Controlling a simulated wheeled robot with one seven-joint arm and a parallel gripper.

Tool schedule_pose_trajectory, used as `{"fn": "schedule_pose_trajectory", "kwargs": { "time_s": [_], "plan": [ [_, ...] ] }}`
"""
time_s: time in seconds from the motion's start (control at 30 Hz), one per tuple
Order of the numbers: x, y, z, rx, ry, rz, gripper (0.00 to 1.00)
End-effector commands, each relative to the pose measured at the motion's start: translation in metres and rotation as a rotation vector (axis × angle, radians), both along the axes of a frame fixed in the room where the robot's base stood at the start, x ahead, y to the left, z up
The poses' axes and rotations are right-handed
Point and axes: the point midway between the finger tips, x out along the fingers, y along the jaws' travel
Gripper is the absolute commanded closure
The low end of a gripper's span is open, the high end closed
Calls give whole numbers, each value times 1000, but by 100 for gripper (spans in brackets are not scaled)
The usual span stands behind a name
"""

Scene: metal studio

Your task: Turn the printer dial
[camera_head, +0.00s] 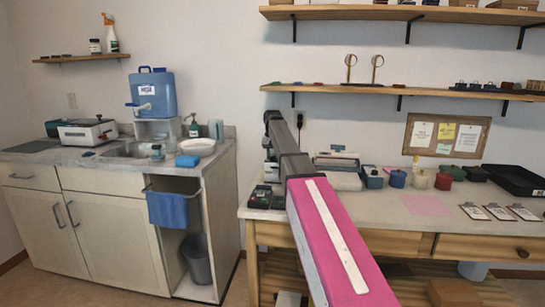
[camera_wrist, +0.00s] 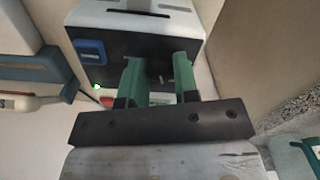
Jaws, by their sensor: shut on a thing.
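The printer (camera_wrist: 135,22) fills the upper part of the wrist view. It has a white top with a dark slot and a black front panel. A blue square (camera_wrist: 90,52) and a lit green light (camera_wrist: 97,86) are on the panel's left side. My gripper (camera_wrist: 158,72) is at this panel, its two green fingers on either side of a gap. The gripper is shut on the dial, which is mostly hidden by the fingers. In the head view my arm covers the gripper and most of what is around it at the bench's left end.
The workbench (camera_head: 388,214) carries several small pots, a black tray (camera_head: 518,180) and clipboards. Shelves (camera_head: 375,90) hang above it. A sink counter (camera_head: 70,155) with a blue water container (camera_head: 153,92) stands at left. A blue-and-white object (camera_wrist: 30,70) is left of the printer.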

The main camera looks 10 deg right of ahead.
Motion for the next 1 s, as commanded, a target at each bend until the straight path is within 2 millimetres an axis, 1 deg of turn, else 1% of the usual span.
{"fn": "schedule_pose_trajectory", "kwargs": {
  "time_s": [0.6, 0.8, 1.0],
  "plan": [
    [0, 0, 0, 0, 1, -561, 95],
    [0, 0, 1, 0, 1, -697, 95],
    [0, 0, 1, 0, 1, -784, 95]
  ]
}}
